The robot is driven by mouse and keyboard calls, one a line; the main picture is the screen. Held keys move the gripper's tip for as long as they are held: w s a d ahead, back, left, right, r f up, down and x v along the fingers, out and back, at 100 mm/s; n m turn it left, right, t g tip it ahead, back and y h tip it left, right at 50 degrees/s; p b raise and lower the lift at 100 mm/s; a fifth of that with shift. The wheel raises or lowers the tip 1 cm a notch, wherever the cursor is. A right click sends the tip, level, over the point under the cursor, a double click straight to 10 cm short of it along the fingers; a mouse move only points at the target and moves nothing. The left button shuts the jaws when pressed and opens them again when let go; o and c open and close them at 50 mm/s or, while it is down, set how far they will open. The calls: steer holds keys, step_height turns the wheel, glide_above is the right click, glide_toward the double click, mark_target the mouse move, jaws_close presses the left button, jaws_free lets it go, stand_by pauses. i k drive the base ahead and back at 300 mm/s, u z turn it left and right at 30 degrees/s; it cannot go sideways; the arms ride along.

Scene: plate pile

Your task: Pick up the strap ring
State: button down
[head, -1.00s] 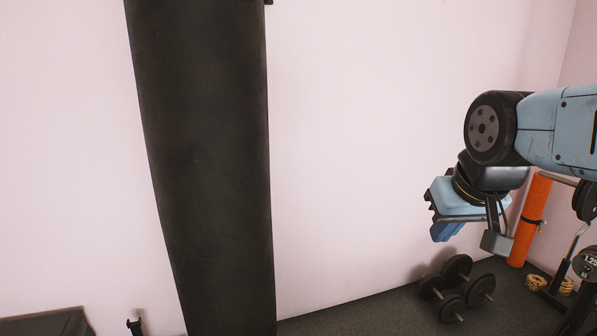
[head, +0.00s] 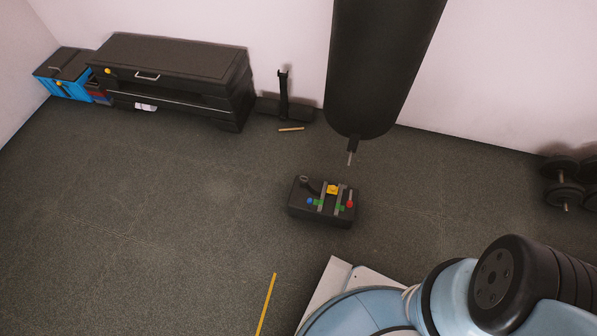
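A small dark ring (head: 304,180) shows at the back left of a low black box (head: 322,216) on the floor, with a dark strip beside it. It may be the strap ring, but it is too small to tell for certain. The box top also carries a yellow block (head: 333,189), a red knob (head: 350,204), a blue piece (head: 310,201) and green pieces on grey strips. My gripper is out of view; only my arm and base show at the lower right.
A black punching bag (head: 380,70) hangs behind the box, a short rod at its bottom. A black drawer cabinet (head: 175,80) and blue box (head: 62,78) stand at back left. Dumbbells (head: 566,180) lie at right. A yellow strip (head: 266,304) marks otherwise clear floor at left.

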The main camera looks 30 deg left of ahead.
mark_target(303, 183)
steer(key=u, duration=0.45)
steer(key=k, duration=1)
steer(key=u, duration=0.25)
steer(key=i, duration=1.5)
steer(key=u, duration=0.65)
steer(key=k, duration=0.9)
steer(key=u, duration=0.15)
steer(key=i, duration=0.95)
steer(key=z, duration=0.1)
